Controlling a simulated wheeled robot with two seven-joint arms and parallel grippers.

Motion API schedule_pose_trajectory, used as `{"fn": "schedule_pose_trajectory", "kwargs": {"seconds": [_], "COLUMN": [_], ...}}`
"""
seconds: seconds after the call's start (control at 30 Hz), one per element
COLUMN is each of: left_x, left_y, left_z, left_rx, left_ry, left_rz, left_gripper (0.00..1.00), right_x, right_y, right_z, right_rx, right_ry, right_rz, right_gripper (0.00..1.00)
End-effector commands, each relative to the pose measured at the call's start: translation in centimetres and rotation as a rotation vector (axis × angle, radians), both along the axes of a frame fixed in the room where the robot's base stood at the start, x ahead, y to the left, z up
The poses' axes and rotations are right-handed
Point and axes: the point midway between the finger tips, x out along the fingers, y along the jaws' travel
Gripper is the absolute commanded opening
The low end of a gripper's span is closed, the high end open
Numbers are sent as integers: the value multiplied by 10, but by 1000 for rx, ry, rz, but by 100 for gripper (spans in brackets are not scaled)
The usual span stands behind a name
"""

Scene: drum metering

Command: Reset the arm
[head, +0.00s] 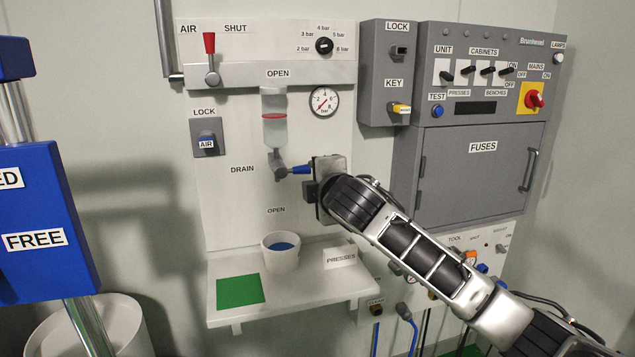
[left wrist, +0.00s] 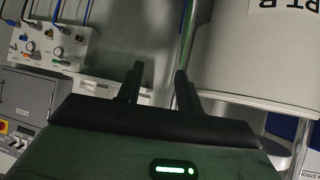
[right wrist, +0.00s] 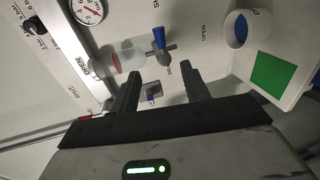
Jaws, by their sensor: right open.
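My right arm reaches in from the lower right in the head view, its gripper (head: 314,182) beside the drain valve on the white panel. In the right wrist view the right gripper (right wrist: 162,78) has its fingers apart with nothing held between them. The valve's blue handle (head: 294,170) also shows in the right wrist view (right wrist: 158,38), beyond the fingertips; I cannot tell whether they touch. My left gripper is outside the head view. In the left wrist view the left gripper (left wrist: 159,78) has its fingers apart and empty.
A white cup (head: 281,254) with blue inside stands on the shelf (head: 325,286) below the valve, near a green square (head: 239,291). A grey fuse cabinet (head: 478,175) stands right. A blue box marked FREE (head: 40,265) is at left. A pale drum (left wrist: 265,60) is near the left gripper.

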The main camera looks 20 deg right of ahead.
Motion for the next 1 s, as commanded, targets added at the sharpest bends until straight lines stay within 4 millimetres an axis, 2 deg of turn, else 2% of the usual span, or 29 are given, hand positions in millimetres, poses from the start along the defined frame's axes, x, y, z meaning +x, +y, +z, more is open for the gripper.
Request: {"fn": "schedule_pose_trajectory", "kwargs": {"seconds": [0.33, 0.43, 0.47, 0.57, 0.6, 0.67, 0.7, 0.8, 0.87, 1.0], "left_x": [0, 0, -1, -1, -1, -2, -2, -2, -2, -2], "left_y": [-1, -1, -1, 0, 0, 0, 0, 0, 0, 0], "left_z": [0, 0, 0, -1, -2, -3, -3, -3, -3, -3], "left_rx": [-1, -1, -1, 0, 0, 0, 1, 2, 2, 1], "left_ry": [-2, -2, -1, 1, 2, 4, 5, 7, 7, 6], "left_rz": [-1, -1, -1, -1, -1, -1, -1, 0, 0, 0], "left_gripper": [36, 36, 36, 36, 36, 36, 36, 36, 36, 36], "right_x": [0, -4, -7, -25, -36, -57, -73, -119, -148, -224], "right_y": [1, 7, 11, 29, 37, 49, 56, 69, 74, 76], "right_z": [-2, -22, -33, -86, -112, -151, -176, -233, -263, -322], "right_rx": [3, 41, 64, 190, 259, 377, 460, 668, 789, 1055], "right_ry": [3, 26, 38, 101, 133, 184, 218, 302, 347, 438], "right_rz": [1, 16, 24, 54, 64, 71, 69, 38, 4, -120], "right_gripper": [46, 46, 46, 46, 46, 46, 46, 46, 46, 46]}}
